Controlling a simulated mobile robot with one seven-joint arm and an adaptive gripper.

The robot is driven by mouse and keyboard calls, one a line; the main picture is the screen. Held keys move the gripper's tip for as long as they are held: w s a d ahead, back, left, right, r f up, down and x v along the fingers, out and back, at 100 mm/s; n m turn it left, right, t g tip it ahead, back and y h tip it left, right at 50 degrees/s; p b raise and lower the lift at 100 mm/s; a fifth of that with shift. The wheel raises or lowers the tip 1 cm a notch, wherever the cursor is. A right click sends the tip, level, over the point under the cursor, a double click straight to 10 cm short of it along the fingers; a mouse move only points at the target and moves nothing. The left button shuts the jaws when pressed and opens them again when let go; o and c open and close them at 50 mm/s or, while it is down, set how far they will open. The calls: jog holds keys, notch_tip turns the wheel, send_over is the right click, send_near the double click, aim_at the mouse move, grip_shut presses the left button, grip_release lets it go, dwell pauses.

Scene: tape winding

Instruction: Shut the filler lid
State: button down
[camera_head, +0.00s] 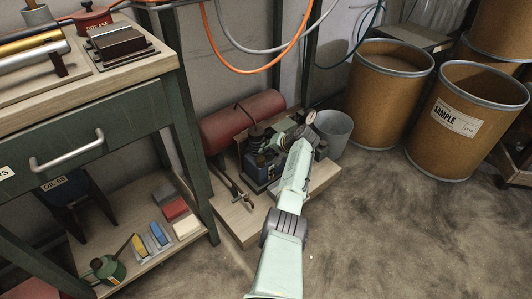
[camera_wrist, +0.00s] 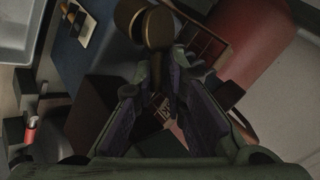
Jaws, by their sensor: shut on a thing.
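A small machine with a red tank (camera_head: 245,117) and a blue body (camera_head: 260,168) stands on a low wooden board on the floor. My gripper (camera_wrist: 155,88) is low over this machine, and my arm hides part of it in the head view. In the wrist view, two rounded brass-brown pieces (camera_wrist: 157,28) sit just beyond my fingertips. I cannot tell for certain which is the filler lid. My fingers are close together on a dark narrow part between the tips, below the brass pieces. The held part is mostly hidden and dim.
A wooden board (camera_head: 237,226) carries the machine, with a pipe and valve at its front left. A grey bucket (camera_head: 333,131) stands just behind. Two brown drums (camera_head: 388,98) are at the right. A green workbench (camera_head: 105,130) is at the left. The floor at front right is clear.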

jog(key=shift+w+d, duration=0.1)
jog(key=shift+d, duration=0.2)
jog(key=c, duration=1.9)
grip_release()
jog(key=shift+f, duration=0.15)
jog(key=shift+o, duration=1)
jog(key=shift+a, duration=0.1)
jog(key=v, duration=0.8)
jog(key=shift+c, duration=0.4)
